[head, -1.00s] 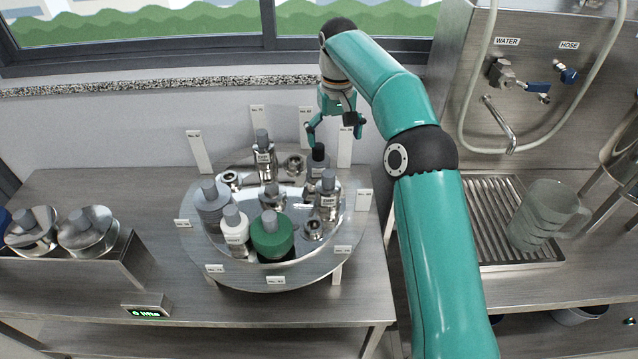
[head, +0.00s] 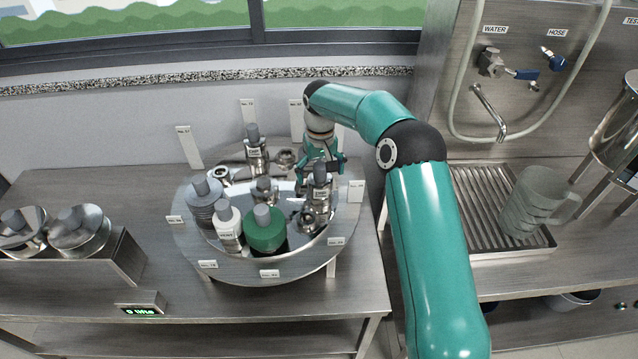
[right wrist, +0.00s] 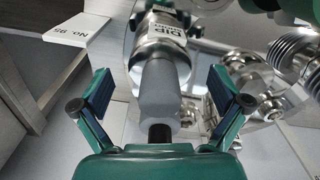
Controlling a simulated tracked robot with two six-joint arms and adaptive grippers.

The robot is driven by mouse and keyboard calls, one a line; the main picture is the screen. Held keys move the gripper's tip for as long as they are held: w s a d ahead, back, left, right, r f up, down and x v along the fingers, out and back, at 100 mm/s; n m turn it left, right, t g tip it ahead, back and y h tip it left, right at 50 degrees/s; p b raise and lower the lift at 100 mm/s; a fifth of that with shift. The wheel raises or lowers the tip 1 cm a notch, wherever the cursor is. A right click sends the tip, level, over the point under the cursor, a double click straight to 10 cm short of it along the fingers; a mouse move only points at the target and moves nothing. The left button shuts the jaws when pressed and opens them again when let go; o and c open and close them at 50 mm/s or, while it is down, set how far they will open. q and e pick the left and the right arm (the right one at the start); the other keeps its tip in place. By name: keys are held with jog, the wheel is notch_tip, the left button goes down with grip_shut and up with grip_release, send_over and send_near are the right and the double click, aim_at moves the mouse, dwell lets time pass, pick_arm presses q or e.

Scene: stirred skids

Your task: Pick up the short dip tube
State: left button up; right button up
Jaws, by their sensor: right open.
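A metal fitting with a grey top and a white label stands upright on the right part of the round turntable (head: 300,262). In the right wrist view its label (right wrist: 168,38) reads "DIP" with a smaller line I cannot read surely; I take it as the short dip tube (head: 320,196). My right gripper (head: 320,164) is open just above and behind it. In the right wrist view the grey top (right wrist: 160,85) lies between the spread fingers (right wrist: 160,98), with a gap on both sides. A similar labelled fitting (head: 256,152) stands farther back. My left gripper is out of view.
A green-topped bottle (head: 266,232), a white bottle (head: 229,228) and a grey ribbed one (head: 205,205) crowd the turntable's front left. Numbered plates stand around its rim. A clear jug (head: 535,205) stands on the grated drain at right.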

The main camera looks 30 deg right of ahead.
notch_tip(320, 180, down, 2)
jog(key=shift+f, duration=0.2)
jog(key=shift+w, duration=0.1)
jog(key=c, duration=1.4)
jog(key=shift+r, duration=0.15)
jog(key=shift+w+r, duration=0.1)
jog(key=shift+r, duration=0.7)
notch_tip(320, 180, up, 11)
jog(key=shift+f, duration=0.15)
notch_tip(320, 180, up, 8)
jog(key=shift+f+p, duration=0.2)
jog(key=shift+p, duration=0.85)
